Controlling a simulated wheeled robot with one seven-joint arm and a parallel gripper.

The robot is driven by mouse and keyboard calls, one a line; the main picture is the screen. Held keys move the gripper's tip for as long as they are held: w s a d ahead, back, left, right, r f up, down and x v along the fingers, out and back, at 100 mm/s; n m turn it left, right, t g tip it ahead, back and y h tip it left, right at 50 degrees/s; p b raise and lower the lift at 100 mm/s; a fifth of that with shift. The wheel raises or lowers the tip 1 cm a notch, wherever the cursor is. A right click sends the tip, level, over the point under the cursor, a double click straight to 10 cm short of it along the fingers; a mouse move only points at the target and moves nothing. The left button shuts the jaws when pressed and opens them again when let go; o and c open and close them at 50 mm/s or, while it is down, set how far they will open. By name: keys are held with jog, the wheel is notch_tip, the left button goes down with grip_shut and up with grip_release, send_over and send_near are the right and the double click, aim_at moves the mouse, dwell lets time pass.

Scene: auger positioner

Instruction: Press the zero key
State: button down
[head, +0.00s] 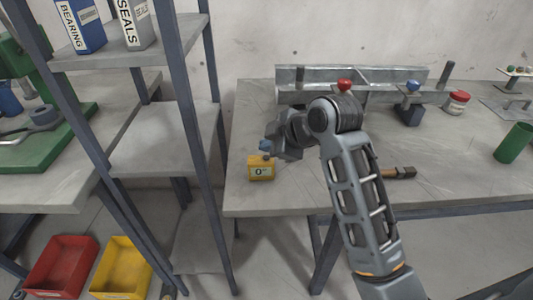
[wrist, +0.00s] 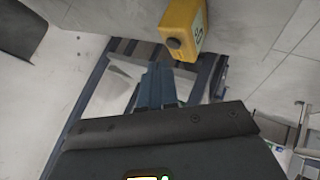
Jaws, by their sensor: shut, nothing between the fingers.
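A yellow box (head: 261,174) with a white label reading "0" stands at the left front of the grey workbench. In the wrist view the same yellow box (wrist: 183,22) shows at the top, with a dark round key (wrist: 173,43) on one face. My gripper (head: 266,147) is just above the box in the head view, with its bluish fingers shut and empty. In the wrist view the fingertips (wrist: 159,68) point toward the dark key, with a small visible gap in the picture. The key is hard to make out in the head view.
A metal rail fixture (head: 350,80) with a red knob (head: 344,84) and a blue knob (head: 413,85) stands at the back of the bench. A wooden-handled tool (head: 400,173) lies right of my arm. A shelf rack (head: 165,135) stands close left; a green cup (head: 514,143) is far right.

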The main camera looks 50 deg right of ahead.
notch_tip(320, 180, up, 6)
jog(key=p, duration=0.6)
